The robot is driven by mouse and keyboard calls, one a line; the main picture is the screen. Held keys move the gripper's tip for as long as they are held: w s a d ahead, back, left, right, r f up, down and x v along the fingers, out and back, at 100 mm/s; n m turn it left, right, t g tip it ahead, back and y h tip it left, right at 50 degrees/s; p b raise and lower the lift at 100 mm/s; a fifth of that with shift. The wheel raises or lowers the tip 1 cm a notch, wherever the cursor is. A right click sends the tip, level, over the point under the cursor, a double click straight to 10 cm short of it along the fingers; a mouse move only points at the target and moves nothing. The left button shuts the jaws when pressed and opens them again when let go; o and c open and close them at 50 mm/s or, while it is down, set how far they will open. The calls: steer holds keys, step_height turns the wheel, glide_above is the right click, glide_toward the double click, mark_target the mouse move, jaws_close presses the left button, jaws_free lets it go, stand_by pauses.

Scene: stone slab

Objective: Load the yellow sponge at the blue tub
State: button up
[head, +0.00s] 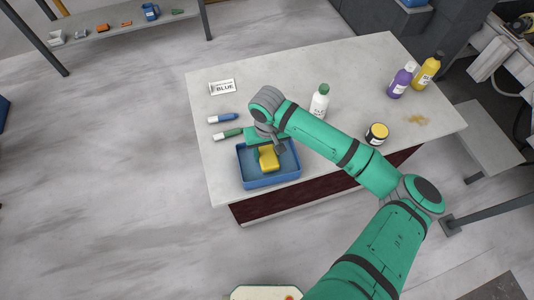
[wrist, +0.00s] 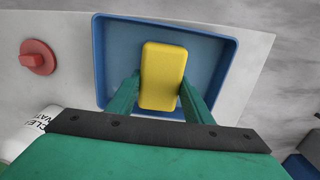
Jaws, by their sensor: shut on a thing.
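The yellow sponge (head: 269,158) is between the fingers of my gripper (head: 267,154), over the blue tub (head: 250,184). In the wrist view the sponge (wrist: 163,75) stands out in front of the tub's floor, with one green finger of my gripper (wrist: 158,97) on each side of it. The blue tub (wrist: 98,60) surrounds the sponge on the far sides in that view. I cannot tell whether the sponge touches the tub's floor. The tub stands at the front left corner of the slab.
A red knob (wrist: 37,58) shows in the wrist view.

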mark_target(267, 153)
steer(key=shift+r, duration=2.85)
